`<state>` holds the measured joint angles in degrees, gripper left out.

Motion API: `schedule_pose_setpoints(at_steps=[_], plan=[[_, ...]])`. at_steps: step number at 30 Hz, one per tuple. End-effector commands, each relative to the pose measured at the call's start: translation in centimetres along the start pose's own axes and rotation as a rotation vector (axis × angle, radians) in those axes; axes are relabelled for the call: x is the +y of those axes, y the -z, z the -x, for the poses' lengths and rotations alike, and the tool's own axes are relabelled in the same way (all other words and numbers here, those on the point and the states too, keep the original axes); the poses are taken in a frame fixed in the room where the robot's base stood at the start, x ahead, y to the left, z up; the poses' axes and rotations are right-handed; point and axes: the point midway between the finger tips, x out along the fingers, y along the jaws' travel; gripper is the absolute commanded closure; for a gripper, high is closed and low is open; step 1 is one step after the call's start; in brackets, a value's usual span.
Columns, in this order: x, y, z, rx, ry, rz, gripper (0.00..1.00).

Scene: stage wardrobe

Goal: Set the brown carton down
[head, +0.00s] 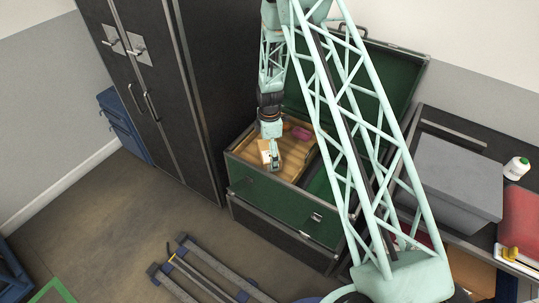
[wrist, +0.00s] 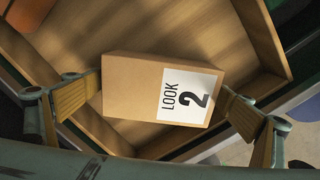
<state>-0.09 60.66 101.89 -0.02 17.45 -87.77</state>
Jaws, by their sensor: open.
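The brown carton (wrist: 135,80) is a small box with a white label reading "LOOK 2", and it also shows in the head view (head: 264,146). It is in or just above the wooden tray (wrist: 240,20), near the tray's front edge; the frames do not clearly show whether its underside touches the tray floor. My gripper (wrist: 163,97) is open, with one finger at each short end of the carton. The left finger's pad appears very close to the carton, and the right pad is beside the label end. In the head view my gripper (head: 274,157) partly hides the carton.
The tray sits in an open green-lined trunk (head: 275,205) with its lid (head: 385,85) raised behind. A pink item (head: 301,132) lies in the tray. A dark cabinet (head: 150,80) stands left, and a grey bin (head: 455,185) is right.

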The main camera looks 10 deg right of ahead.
Motion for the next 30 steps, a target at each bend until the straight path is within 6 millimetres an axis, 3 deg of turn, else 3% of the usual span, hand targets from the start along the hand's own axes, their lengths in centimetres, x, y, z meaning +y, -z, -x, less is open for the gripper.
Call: schedule_pose_setpoints(at_steps=[8,14,30], plan=[[0.0,0.0,0.4,0.0,0.0,0.0,0.02],[0.1,0.0,1.8,0.0,-0.001,0.0,0.02],[0.1,0.0,8.7,0.0,-0.002,0.0,0.02]])
